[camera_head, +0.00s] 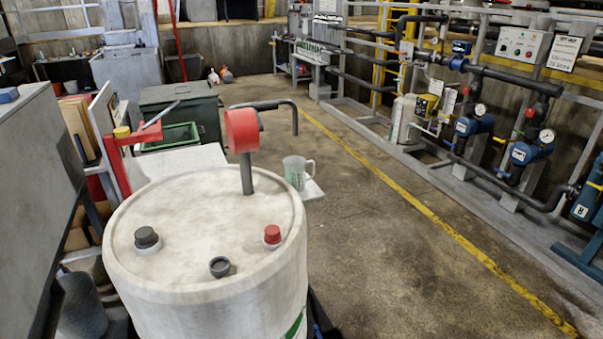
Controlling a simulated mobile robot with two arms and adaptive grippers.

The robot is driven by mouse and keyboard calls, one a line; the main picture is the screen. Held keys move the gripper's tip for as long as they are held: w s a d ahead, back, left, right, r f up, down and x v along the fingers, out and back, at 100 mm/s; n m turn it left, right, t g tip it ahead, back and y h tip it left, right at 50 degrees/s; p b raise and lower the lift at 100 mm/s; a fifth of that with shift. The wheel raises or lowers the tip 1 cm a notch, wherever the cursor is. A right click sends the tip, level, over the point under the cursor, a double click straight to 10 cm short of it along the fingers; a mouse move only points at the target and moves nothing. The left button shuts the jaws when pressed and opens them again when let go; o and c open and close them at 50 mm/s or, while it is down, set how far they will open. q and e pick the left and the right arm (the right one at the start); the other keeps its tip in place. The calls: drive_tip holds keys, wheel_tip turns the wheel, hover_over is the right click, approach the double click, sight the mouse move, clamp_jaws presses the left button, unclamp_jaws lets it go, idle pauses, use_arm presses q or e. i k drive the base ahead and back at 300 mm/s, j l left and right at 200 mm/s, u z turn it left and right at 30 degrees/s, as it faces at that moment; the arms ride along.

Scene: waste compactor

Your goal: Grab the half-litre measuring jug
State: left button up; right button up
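The measuring jug (297,173) is a clear, slightly greenish jug with its handle on the right side. It stands upright on a small pale surface (313,190) just behind the right rim of a large white drum (205,245). The drum hides part of its base. The dark spout (294,120) of a red hand pump (242,131) on the drum ends above the jug, apart from it. Neither of my grippers shows in this view.
The drum top carries a black cap (147,239), a red cap (272,235) and a small dark cup-like fitting (220,267). A green crate (170,137) stands behind left. Pipes and pumps (531,147) line the right. The floor (390,250) between is clear.

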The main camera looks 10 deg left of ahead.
sight(300, 174)
drive_tip(key=i+l+u, duration=0.1)
drive_tip(key=u, duration=0.4)
drive_tip(key=i+l+u, duration=0.1)
drive_tip(key=u, duration=0.4)
drive_tip(key=l+u, duration=0.3)
drive_tip(key=u, duration=0.2)
drive_tip(key=l+u, duration=0.2)
drive_tip(key=u, duration=0.3)
drive_tip(key=i, duration=0.05)
